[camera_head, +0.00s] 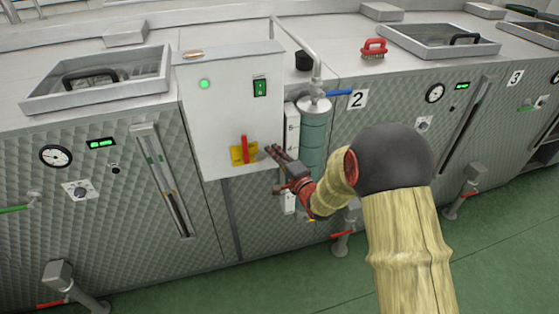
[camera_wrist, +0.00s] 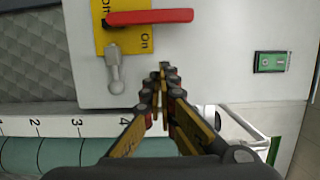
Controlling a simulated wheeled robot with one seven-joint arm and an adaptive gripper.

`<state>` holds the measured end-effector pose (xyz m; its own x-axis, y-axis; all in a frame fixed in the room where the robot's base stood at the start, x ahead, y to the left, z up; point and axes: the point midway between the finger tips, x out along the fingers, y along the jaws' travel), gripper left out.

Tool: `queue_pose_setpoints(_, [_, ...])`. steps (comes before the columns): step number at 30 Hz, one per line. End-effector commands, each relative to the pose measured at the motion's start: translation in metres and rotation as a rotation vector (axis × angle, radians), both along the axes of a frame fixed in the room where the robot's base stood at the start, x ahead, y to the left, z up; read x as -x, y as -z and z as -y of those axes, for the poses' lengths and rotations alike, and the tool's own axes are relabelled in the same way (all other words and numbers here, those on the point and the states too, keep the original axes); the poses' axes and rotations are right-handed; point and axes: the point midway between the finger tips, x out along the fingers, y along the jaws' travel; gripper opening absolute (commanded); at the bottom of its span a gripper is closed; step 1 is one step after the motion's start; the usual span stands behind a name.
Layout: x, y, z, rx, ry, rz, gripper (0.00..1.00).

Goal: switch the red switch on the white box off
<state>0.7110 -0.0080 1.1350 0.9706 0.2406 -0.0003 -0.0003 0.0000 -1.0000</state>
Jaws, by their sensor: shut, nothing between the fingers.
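The white box (camera_head: 230,100) stands at the front of the machine. The red switch (camera_head: 244,149) is a lever on a yellow plate (camera_head: 236,155) low on its front, and points upward in the head view. In the wrist view the red switch (camera_wrist: 150,17) lies sideways across the yellow plate (camera_wrist: 128,41), with "On" below it and "Off" partly cut off at upper left. My gripper (camera_head: 270,150) is shut and empty, right of the lever. In the wrist view my gripper (camera_wrist: 163,70) sits below the lever's free end, with a visible gap.
A grey knobbed handle (camera_wrist: 115,75) projects beside the yellow plate. A green rocker switch (camera_head: 260,88) and lit green lamp (camera_head: 204,84) sit higher on the box. A teal-banded cylinder (camera_head: 313,135) and numbered white scale (camera_head: 291,135) stand close right of the box.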

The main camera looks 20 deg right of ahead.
Motion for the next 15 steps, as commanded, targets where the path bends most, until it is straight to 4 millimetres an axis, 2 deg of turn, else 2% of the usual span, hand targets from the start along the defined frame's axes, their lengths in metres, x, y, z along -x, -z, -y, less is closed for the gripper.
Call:
queue_pose_setpoints(4, [-0.028, 0.001, -0.008, 0.000, -0.002, 0.000, 0.00])
queue_pose_setpoints(9, [-0.026, 0.000, -0.033, -0.001, -0.003, 0.000, 0.00])
queue_pose_setpoints(15, [-0.025, 0.000, -0.045, 0.000, -0.001, 0.000, 0.00])
